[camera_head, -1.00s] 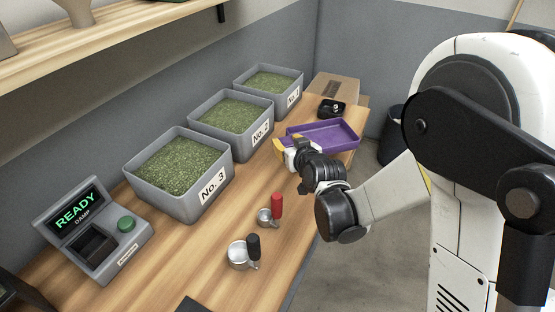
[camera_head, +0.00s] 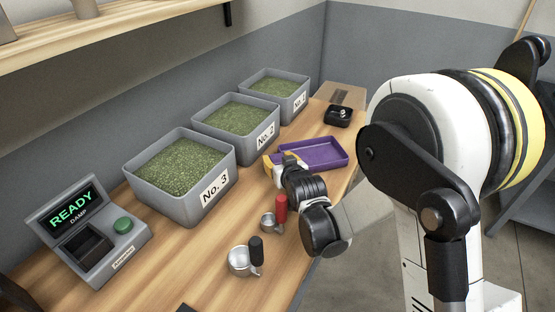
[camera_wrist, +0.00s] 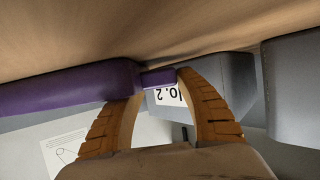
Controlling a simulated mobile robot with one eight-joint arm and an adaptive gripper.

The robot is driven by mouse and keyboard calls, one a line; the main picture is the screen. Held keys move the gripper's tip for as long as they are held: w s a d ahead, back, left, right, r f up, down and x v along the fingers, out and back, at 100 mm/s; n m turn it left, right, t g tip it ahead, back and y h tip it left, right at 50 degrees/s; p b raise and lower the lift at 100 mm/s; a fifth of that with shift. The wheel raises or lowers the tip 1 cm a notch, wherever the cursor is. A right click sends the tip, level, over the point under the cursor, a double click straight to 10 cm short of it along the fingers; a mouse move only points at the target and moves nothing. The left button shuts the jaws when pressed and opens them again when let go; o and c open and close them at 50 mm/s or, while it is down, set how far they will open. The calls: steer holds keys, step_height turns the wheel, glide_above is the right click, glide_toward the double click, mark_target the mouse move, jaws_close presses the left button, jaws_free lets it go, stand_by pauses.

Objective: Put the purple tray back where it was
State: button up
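The purple tray (camera_head: 325,164) is empty and lies about level at the far right part of the wooden bench, in front of the grey bins. In the wrist view its purple side (camera_wrist: 75,88) fills the left, and a short purple piece spans the space between my fingertips. My gripper (camera_head: 278,160) is at the tray's left end. Its orange fingers (camera_wrist: 158,80) appear shut on the tray's edge. The left fingertip is partly hidden behind the purple side. Whether the tray's underside touches the bench is hard to tell.
Grey bins of green beans, including No. 3 (camera_head: 178,198) and No. 2 (camera_head: 238,137), line the wall. A black device (camera_head: 338,117) and cardboard box (camera_head: 342,94) stand beyond the tray. Two metal cups with red (camera_head: 281,208) and black (camera_head: 256,250) handles stand nearer. A READY machine (camera_head: 88,235) is left.

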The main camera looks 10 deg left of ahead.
steer(key=shift+o, duration=0.8)
